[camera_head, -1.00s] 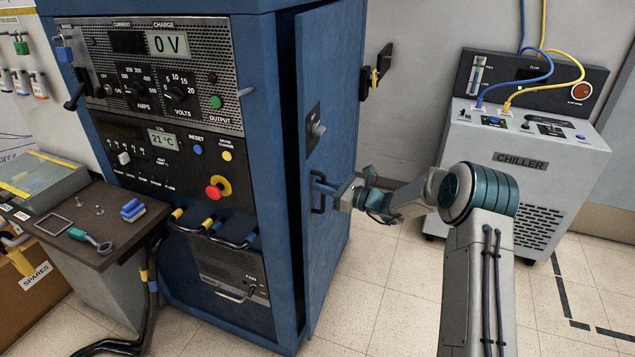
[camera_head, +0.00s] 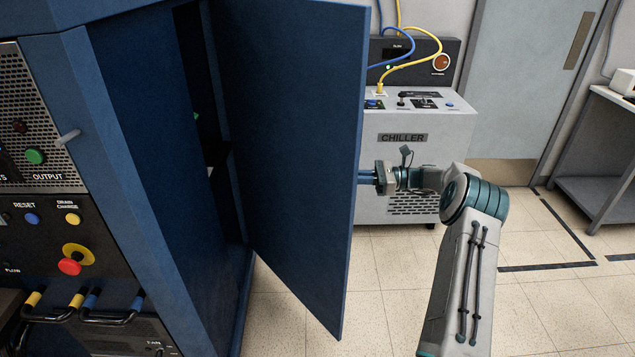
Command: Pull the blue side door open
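The blue side door (camera_head: 290,150) of the blue cabinet (camera_head: 140,150) stands wide open, swung out to the right, with its inner face toward me. My gripper (camera_head: 366,177) is at the door's right edge, on the outer side. Its fingertips and the door handle are hidden behind the door panel, so I cannot see whether the fingers hold the handle.
The grey chiller (camera_head: 418,150) with blue and yellow hoses stands behind my arm. A grey door (camera_head: 515,80) and a metal table (camera_head: 610,150) are at the right. The tiled floor (camera_head: 400,300) in front of the door is clear.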

